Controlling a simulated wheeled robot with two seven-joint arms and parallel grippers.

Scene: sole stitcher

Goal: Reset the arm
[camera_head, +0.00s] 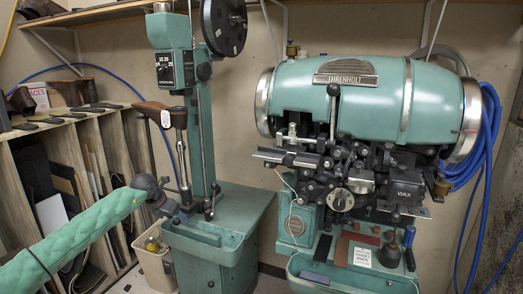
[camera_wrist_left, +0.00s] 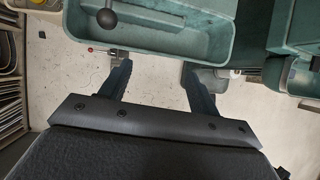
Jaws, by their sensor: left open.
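My left arm comes in from the left in a green quilted sleeve. Its gripper (camera_head: 172,207) is at the front left of the narrow teal stitcher (camera_head: 203,130), close to the teal tray (camera_head: 205,238) on its base. In the left wrist view the gripper (camera_wrist_left: 157,74) is open, with its two dark fingers apart and nothing between them. The tray (camera_wrist_left: 210,42) lies just beyond the fingertips, and a black ball-ended lever (camera_wrist_left: 107,17) hangs over it. My right gripper is not in view.
A large teal machine (camera_head: 350,95) stands at right, with a front tray (camera_head: 345,280) and blue hoses (camera_head: 485,135). A wooden rack (camera_head: 80,150) with boards is at left. A bin (camera_head: 153,258) stands below the gripper. Pale floor (camera_wrist_left: 60,75) shows beneath it.

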